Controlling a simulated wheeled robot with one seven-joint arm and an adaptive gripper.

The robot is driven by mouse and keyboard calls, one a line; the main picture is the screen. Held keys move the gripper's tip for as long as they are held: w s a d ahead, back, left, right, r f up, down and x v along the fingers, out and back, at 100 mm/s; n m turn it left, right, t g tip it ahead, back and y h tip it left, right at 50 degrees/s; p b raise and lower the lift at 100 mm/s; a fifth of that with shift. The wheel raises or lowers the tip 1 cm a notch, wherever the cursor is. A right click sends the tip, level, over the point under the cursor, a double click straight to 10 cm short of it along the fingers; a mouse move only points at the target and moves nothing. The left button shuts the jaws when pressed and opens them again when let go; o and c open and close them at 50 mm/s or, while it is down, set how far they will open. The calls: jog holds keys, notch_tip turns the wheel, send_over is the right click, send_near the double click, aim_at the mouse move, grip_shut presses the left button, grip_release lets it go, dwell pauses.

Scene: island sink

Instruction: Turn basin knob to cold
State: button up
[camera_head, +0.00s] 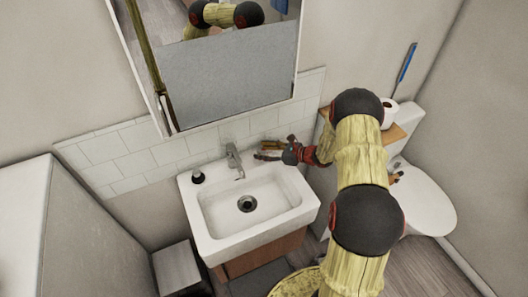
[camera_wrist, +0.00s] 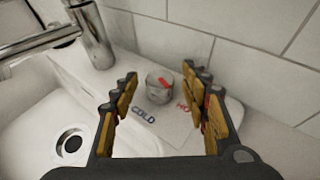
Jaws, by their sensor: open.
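The basin knob (camera_wrist: 159,92) is a short round grey cylinder with a red mark on top. It stands on a plate at the sink's back corner. The word COLD (camera_wrist: 144,114) is printed to its lower left, and red lettering (camera_wrist: 183,105) to its lower right is partly hidden by a finger. My gripper (camera_wrist: 160,75) is open, with its fingers on either side of the knob and visible gaps between. In the head view my gripper (camera_head: 270,151) is at the back right of the white basin (camera_head: 296,188), and the knob cannot be made out there.
The metal faucet (camera_head: 233,158) stands left of my gripper; it also shows in the wrist view (camera_wrist: 92,34). The tiled wall (camera_head: 155,155) is close behind. A small dark item (camera_head: 197,177) sits on the basin's left corner. The toilet (camera_head: 430,205) is at right.

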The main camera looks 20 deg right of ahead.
jog(key=shift+c, duration=1.1)
jog(key=c, duration=0.9)
jog(key=shift+c, duration=0.2)
jog(key=shift+a+m+h, duration=0.1)
jog(key=shift+m+h, duration=0.3)
jog(key=shift+h, duration=0.1)
jog(key=m+h+b, duration=0.1)
jog(key=m+t+h+b, duration=0.1)
jog(key=h, duration=0.1)
jog(key=m+t+h+b, duration=0.1)
jog(key=m, duration=0.1)
jog(key=shift+s+a+f+b, duration=0.1)
jog(key=shift+s+a+b, duration=0.05)
jog(key=shift+a+b, duration=0.15)
jog(key=shift+a+m+t+h+b, duration=0.1)
jog(key=shift+m+t+h+b, duration=0.2)
jog(key=shift+m+h+b, duration=1)
jog(key=shift+m+h, duration=0.3)
jog(key=shift+h, duration=0.4)
jog(key=o, duration=1.2)
jog(key=shift+c, duration=0.2)
